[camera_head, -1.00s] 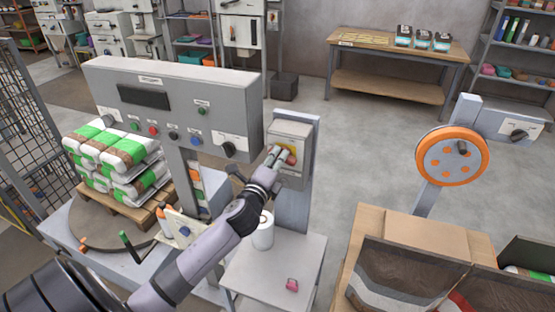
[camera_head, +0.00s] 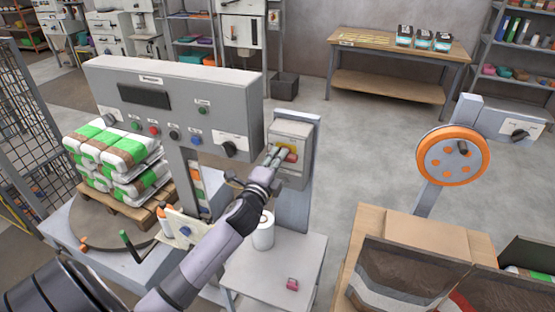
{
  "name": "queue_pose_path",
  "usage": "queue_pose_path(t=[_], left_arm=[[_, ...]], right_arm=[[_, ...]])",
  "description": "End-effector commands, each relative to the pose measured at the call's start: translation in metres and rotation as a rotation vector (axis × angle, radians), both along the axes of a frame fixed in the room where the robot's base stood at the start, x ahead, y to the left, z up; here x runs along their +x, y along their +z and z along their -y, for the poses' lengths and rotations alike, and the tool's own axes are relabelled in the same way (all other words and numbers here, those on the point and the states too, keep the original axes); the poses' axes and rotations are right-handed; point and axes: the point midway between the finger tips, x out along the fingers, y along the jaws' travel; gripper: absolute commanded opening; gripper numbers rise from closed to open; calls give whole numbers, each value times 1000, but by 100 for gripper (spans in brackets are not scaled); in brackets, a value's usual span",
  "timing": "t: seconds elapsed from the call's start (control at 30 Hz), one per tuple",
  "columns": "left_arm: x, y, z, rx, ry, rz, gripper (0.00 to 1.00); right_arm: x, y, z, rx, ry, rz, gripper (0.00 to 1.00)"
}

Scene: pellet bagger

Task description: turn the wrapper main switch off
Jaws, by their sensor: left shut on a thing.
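My right gripper is not in view.
The control panel (camera_head: 170,84) with buttons and a black knob stands close left of my arm. A white roll (camera_head: 263,232) and a pink padlock-like item (camera_head: 292,284) rest on the small table (camera_head: 265,280) below. Stacked bags (camera_head: 115,150) stand at the left.

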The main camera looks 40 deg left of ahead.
Motion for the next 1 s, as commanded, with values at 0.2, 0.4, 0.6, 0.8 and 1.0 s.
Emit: queue_pose_path(t=[0.2, 0.4, 0.6, 0.8, 1.0], left_arm=[[0, 2, 0, -3, 0, 5, 23], [0, 1, 0, -1, 0, 2, 36], [0, 0, 0, -1, 0, 0, 37], [-5, 0, 2, -1, -1, -1, 37], [-37, -2, 9, -2, 0, -3, 37]], right_arm=[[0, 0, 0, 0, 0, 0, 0], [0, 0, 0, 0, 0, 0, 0], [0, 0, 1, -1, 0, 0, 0], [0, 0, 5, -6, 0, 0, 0], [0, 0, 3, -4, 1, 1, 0]])
